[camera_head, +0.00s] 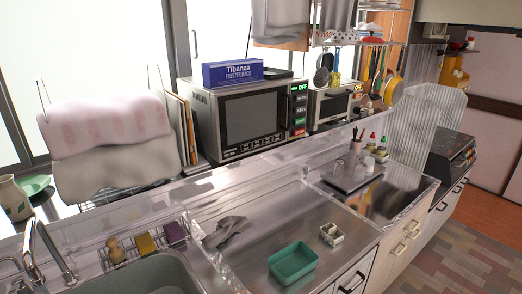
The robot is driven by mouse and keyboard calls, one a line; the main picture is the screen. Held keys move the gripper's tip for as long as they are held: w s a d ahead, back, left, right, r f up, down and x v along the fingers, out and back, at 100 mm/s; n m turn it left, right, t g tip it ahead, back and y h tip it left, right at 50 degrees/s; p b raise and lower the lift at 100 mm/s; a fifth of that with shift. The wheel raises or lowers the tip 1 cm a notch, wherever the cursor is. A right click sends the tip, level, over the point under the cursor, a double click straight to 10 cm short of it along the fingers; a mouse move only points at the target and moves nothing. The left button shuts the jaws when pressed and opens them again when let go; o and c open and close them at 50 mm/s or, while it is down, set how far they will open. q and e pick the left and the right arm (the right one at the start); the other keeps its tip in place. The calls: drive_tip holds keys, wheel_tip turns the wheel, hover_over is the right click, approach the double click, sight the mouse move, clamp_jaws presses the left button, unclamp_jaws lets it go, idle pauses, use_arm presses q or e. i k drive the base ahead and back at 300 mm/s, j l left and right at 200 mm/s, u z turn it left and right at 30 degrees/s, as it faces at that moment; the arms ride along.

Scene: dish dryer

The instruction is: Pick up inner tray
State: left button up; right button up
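A teal rectangular tray (292,263) with raised walls lies on the metal counter near its front edge. It looks empty and is the most tray-like thing on the counter. No label shows whether it is the inner tray. A small white holder (331,234) with compartments stands behind it to the right, apart from it. Neither of my grippers is in view, and nothing touches the teal tray.
A grey crumpled cloth (224,232) lies left of the tray. The sink (140,275) with a faucet (42,248) and sponge rack is at left. A microwave (250,115) stands behind. The counter (262,215) around the teal tray is mostly clear.

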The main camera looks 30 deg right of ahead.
sight(331, 234)
drive_tip(key=z, duration=1.65)
drive_tip(key=i+l+u, duration=0.75)
drive_tip(key=i+l, duration=0.05)
drive_tip(key=i, duration=0.1)
